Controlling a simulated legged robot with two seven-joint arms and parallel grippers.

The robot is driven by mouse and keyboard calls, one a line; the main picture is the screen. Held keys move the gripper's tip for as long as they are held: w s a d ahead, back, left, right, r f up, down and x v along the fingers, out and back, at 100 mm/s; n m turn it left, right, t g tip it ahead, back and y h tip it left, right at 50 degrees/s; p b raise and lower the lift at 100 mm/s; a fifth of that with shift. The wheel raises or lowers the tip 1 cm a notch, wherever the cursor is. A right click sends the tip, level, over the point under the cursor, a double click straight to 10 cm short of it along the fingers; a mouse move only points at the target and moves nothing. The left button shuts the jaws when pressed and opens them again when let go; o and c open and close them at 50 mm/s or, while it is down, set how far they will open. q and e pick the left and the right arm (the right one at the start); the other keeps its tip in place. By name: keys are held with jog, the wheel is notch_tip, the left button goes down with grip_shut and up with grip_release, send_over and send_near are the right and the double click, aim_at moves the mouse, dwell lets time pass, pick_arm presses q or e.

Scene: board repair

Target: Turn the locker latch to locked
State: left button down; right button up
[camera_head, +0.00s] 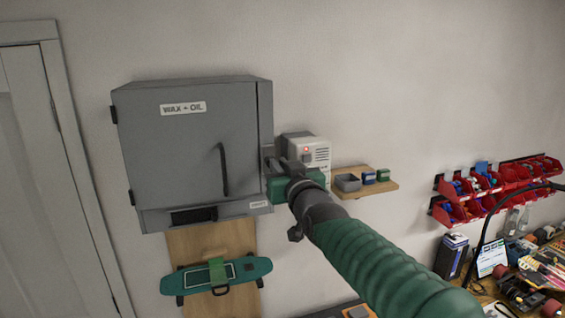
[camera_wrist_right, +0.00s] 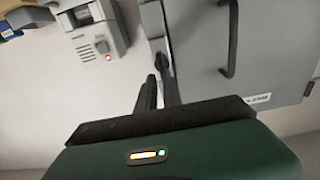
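The grey locker (camera_head: 185,140) labelled "WAX + OIL" hangs on the wall with its door closed; it also shows in the right wrist view (camera_wrist_right: 200,60). A dark curved handle (camera_head: 223,170) is on the door. My right gripper (camera_head: 274,163) is at the locker's right side edge. In the right wrist view its two dark fingers (camera_wrist_right: 160,82) are close together, beside a small grey part on the locker edge. That part may be the latch; its position cannot be read. Whether the fingers hold it cannot be told. My left gripper is out of view.
A pale box (camera_head: 318,152) with a red light is on the wall right of the locker, close to my gripper. A wooden shelf (camera_head: 385,188) with small boxes is farther right. A green skateboard (camera_head: 250,268) hangs below. Red bins (camera_head: 500,190) are at far right.

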jog(key=shift+a+r, duration=0.3)
jog(key=shift+r, duration=0.05)
grip_shut()
jog(key=shift+d, duration=0.15)
dwell(0.7)
